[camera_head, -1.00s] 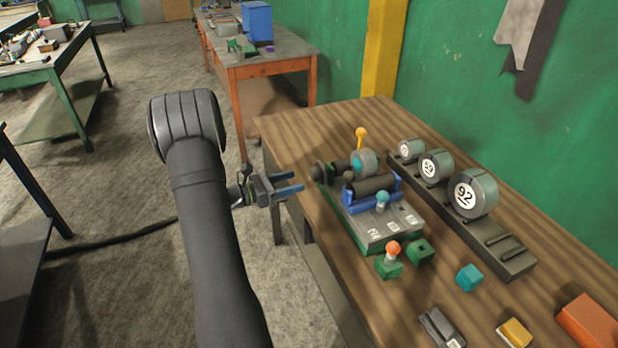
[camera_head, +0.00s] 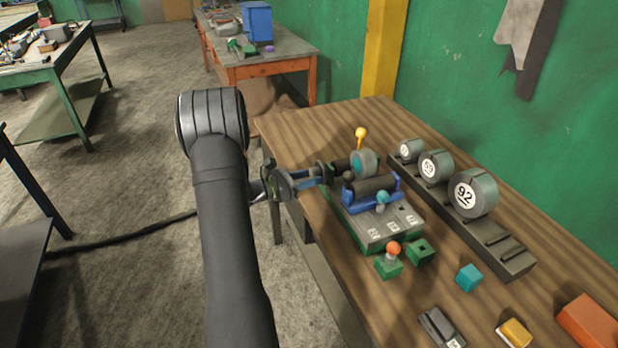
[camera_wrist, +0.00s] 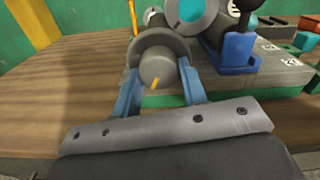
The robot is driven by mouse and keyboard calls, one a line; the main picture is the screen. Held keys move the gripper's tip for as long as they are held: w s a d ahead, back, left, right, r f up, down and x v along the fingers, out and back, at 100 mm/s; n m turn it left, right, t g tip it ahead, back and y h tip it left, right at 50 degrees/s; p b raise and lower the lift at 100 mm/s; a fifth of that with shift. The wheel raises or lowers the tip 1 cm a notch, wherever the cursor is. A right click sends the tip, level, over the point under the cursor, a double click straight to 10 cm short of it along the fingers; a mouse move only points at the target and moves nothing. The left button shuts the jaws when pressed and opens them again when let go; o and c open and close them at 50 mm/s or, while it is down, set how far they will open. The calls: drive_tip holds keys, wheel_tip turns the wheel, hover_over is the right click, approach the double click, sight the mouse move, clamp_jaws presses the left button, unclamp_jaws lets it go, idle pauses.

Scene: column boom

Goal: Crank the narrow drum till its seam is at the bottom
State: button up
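A machine with a green base and grey top (camera_head: 385,228) stands on the wooden table. It carries a grey drum with a teal end face (camera_head: 367,163) and a dark roller (camera_head: 371,186) in a blue cradle. I see no seam on the teal-faced drum, and cannot tell whether it is the narrow one. A round grey knob with a yellow mark (camera_wrist: 157,68) sticks out from the machine's left end. My gripper (camera_wrist: 160,76) has its blue fingers apart, one on each side of this knob. The right finger looks clear of it; contact on the left is unclear.
A dark rack holds several grey drums, one marked 92 (camera_head: 472,193). A yellow-ball lever (camera_head: 361,133) rises behind the machine. An orange-ball lever on a green block (camera_head: 390,262) and a teal block (camera_head: 469,277) stand in front. The green wall (camera_head: 460,70) closes the back.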

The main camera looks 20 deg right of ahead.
drive_tip(key=shift+m, duration=0.3)
drive_tip(key=m, duration=0.3)
drive_tip(key=shift+w+m, duration=0.1)
drive_tip(key=shift+m, duration=0.2)
drive_tip(key=m, duration=0.3)
drive_tip(key=shift+m, duration=0.3)
drive_tip(key=m, duration=0.3)
drive_tip(key=shift+w+r+m, duration=0.1)
drive_tip(key=shift+w+m, duration=0.05)
drive_tip(key=shift+m, duration=0.15)
drive_tip(key=shift+r+m, duration=0.1)
drive_tip(key=shift+m, duration=1.7)
drive_tip(key=o, duration=1)
